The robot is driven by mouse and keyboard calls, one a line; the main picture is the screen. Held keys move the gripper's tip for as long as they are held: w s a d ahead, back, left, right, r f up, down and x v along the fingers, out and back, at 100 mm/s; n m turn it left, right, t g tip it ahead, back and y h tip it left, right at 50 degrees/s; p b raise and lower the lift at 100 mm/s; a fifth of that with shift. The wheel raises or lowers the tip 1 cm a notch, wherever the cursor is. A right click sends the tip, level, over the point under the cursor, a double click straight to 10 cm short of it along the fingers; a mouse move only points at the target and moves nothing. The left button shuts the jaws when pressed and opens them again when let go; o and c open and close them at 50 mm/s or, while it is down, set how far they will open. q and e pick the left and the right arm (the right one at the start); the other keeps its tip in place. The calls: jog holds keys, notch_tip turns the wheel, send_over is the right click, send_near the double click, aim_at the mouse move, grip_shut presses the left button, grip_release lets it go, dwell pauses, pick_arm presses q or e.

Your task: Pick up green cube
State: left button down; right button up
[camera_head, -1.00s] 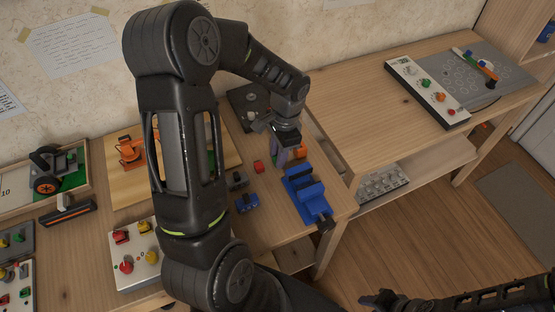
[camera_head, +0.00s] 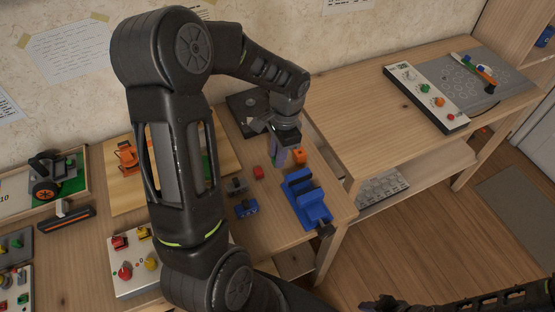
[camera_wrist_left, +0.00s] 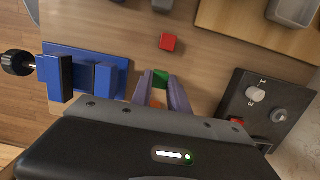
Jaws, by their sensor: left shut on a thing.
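The green cube (camera_wrist_left: 160,77) sits between the fingertips of my left gripper (camera_wrist_left: 161,84) in the left wrist view. The left gripper (camera_head: 279,156) is shut on it, and only a sliver of the cube (camera_head: 274,160) shows in the head view. They are above the wooden table, between the red cube and the orange block. My right gripper (camera_head: 378,304) is at the bottom edge of the head view, dark and partly cut off, and its jaws cannot be made out.
A red cube (camera_head: 258,172) lies left of the gripper. An orange block (camera_head: 299,156) lies close on the right, with a blue vise (camera_head: 308,198) in front. Grey and blue blocks (camera_head: 247,205) stand nearby. A dark control box (camera_wrist_left: 262,109) is beside the gripper.

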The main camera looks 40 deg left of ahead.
pick_arm(q)
notch_tip(320, 180, up, 8)
jog(key=shift+f, duration=0.15)
dwell(1.0)
jog(key=shift+n, duration=0.4)
jog(key=shift+w+r+n, duration=0.15)
jog(key=shift+r+n, duration=0.1)
jog(key=shift+n, duration=0.25)
jog(key=w+d+f+n, duration=0.1)
jog(key=w+d+n, duration=0.2)
jog(key=w+d, duration=0.8)
jog(key=d, duration=0.4)
jog(key=shift+n+h, duration=0.3)
